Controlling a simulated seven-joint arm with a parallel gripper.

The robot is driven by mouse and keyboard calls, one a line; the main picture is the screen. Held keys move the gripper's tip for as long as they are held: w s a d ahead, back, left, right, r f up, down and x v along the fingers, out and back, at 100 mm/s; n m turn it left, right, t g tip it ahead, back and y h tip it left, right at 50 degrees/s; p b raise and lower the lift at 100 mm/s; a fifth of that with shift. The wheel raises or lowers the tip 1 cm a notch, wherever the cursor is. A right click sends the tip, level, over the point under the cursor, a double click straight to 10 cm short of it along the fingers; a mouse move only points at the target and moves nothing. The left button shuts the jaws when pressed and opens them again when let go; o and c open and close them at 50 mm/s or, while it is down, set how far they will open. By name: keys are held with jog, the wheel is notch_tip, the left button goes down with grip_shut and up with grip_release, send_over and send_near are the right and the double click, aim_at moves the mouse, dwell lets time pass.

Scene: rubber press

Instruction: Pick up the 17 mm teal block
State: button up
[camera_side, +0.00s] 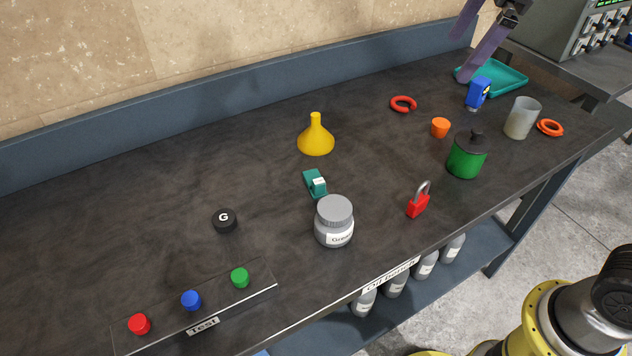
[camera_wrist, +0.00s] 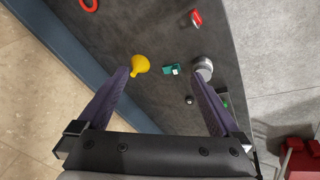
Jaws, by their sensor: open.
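The teal block (camera_side: 314,183) lies on the dark bench top, with a white label on one face. It stands between the yellow funnel (camera_side: 316,137) and the grey-lidded jar (camera_side: 334,222). In the wrist view the teal block (camera_wrist: 171,70) shows beyond and between my fingertips, well apart from them. My gripper (camera_wrist: 160,82) is open and empty, its two purple fingers wide apart.
A black G disc (camera_side: 225,221) lies left of the jar. A red padlock (camera_side: 418,204), green pot (camera_side: 466,156), orange cup (camera_side: 440,127), clear beaker (camera_side: 522,118) and teal tray (camera_side: 495,77) stand to the right. A test strip (camera_side: 258,292) with coloured buttons lies front left. The back left is clear.

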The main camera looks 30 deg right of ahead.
jog(key=w+a+f+n+g, duration=0.1)
jog(key=w+a+f+n, duration=0.1)
jog(key=w+a, duration=0.35)
jog(key=n+g, duration=0.2)
send_over(315, 174)
jog(key=s+d, duration=0.2)
notch_tip(315, 174, down, 10)
jog(key=shift+n+g+h, duration=0.3)
jog(key=shift+n+g, duration=0.1)
jog(key=shift+n, duration=0.1)
jog(key=a+f, duration=0.1)
jog(key=f, duration=0.3)
jog(key=a+f, duration=0.1)
jog(key=f, duration=0.3)
jog(key=a+f, duration=0.1)
jog(key=f, duration=0.3)
jog(key=shift+f, duration=0.3)
jog(key=shift+w+f, duration=0.15)
jog(key=shift+f, duration=2.8)
jog(key=c, duration=1.2)
jog(key=shift+r, duration=0.1)
jog(key=shift+c, duration=0.5)
